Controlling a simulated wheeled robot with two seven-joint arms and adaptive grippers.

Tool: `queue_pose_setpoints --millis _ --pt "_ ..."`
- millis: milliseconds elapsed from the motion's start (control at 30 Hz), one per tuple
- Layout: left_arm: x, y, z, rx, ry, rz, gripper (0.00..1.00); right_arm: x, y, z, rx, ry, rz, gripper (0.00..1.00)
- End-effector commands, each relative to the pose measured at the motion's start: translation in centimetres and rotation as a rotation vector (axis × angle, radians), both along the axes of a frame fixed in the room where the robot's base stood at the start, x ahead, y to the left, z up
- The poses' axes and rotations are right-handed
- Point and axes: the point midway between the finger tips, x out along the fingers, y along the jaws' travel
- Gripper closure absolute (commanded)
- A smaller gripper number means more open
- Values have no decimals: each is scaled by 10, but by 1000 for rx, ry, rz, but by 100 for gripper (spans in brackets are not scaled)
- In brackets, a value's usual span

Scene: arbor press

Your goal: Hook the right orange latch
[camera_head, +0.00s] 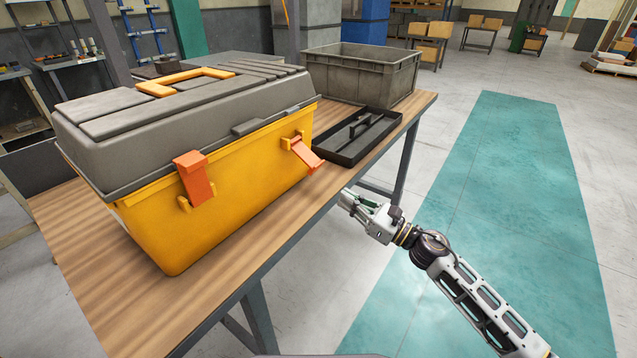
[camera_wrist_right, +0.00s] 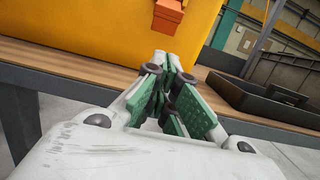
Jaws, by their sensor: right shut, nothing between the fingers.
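A yellow toolbox (camera_head: 235,170) with a closed grey lid (camera_head: 130,135) stands on the wooden table. Its left orange latch (camera_head: 194,178) lies up against the front, its upper end over the lid's edge. The right orange latch (camera_head: 306,155) hangs tilted outward and down from its mount, apart from the lid. My right gripper (camera_head: 347,200) is shut and empty, just off the table's front edge, below and to the right of that latch. In the right wrist view the gripper (camera_wrist_right: 172,62) points at the toolbox front, with the latch (camera_wrist_right: 169,14) above the fingertips. My left gripper is out of view.
A black tray with a handle (camera_head: 348,152) lies right of the toolbox, and a grey crate (camera_head: 345,80) stands behind it. The table (camera_head: 290,215) has a narrow bare strip in front of the toolbox. The floor to the right is clear.

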Motion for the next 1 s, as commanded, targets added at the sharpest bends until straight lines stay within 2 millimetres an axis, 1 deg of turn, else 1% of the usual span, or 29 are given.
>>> queue_pose_setpoints --millis 267,467,767,1000 --pt "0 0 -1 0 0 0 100 2 2 0 3 2 0 100" --pt "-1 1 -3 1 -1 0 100 7 9 3 3 2 0 100" --pt "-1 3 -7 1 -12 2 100 21 27 7 3 2 -1 100" --pt "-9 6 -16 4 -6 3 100 33 45 11 3 3 -1 100"
